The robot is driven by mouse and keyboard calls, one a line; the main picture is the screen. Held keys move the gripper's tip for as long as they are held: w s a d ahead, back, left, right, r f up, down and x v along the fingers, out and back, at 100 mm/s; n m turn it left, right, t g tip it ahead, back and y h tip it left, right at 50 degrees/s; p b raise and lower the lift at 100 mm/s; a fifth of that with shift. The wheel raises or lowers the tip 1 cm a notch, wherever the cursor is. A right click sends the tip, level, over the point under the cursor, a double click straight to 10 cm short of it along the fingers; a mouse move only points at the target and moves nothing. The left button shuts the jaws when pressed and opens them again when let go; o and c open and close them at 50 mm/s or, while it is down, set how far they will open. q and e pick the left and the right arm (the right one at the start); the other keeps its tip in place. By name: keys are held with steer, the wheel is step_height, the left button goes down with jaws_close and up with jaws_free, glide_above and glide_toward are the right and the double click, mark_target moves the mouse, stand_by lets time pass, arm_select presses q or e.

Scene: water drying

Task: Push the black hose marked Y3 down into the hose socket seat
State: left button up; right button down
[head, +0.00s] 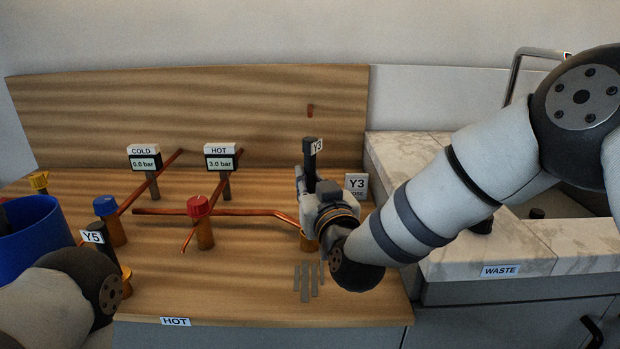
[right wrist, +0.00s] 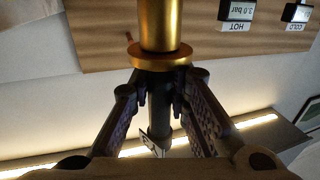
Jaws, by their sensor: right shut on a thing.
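The black hose marked Y3 (head: 310,152) stands roughly upright at the right of the wooden board. Its white Y3 tag shows near its top. My right gripper (head: 308,190) is shut on the hose below the tag. In the right wrist view, the hose (right wrist: 159,108) is between the fingers, and its end meets the flange of the brass socket seat (right wrist: 160,30). How deep it sits inside cannot be told. In the head view the gripper mostly hides the seat (head: 308,243). My left arm shows at lower left, but its gripper does not.
A Y3 sign (head: 356,185) stands close behind my right gripper. Copper pipes (head: 245,212), a red valve knob (head: 198,206) and a blue one (head: 105,206) are to the left. A blue container (head: 30,240) and a Y5 hose (head: 100,250) are near my left arm.

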arm_select(q)
steer(key=shift+s+f+g+b, duration=0.4)
steer(key=shift+s+f+b, duration=0.5)
steer(key=shift+s+f, duration=0.15)
arm_select(e)
steer(key=shift+f, duration=3.4)
steer(key=shift+r, duration=0.1)
steer(key=shift+r+p, duration=1.7)
steer(key=shift+r, duration=2.4)
arm_select(q)
steer(key=shift+t, duration=0.8)
steer(key=w+r, duration=0.4)
steer(key=shift+w+r, duration=0.15)
steer(key=shift+w+r, duration=0.2)
steer(key=shift+w, duration=0.05)
steer(key=shift+s+f, duration=0.55)
steer(key=shift+s, duration=0.05)
arm_select(e)
steer(key=shift+f, duration=2.1)
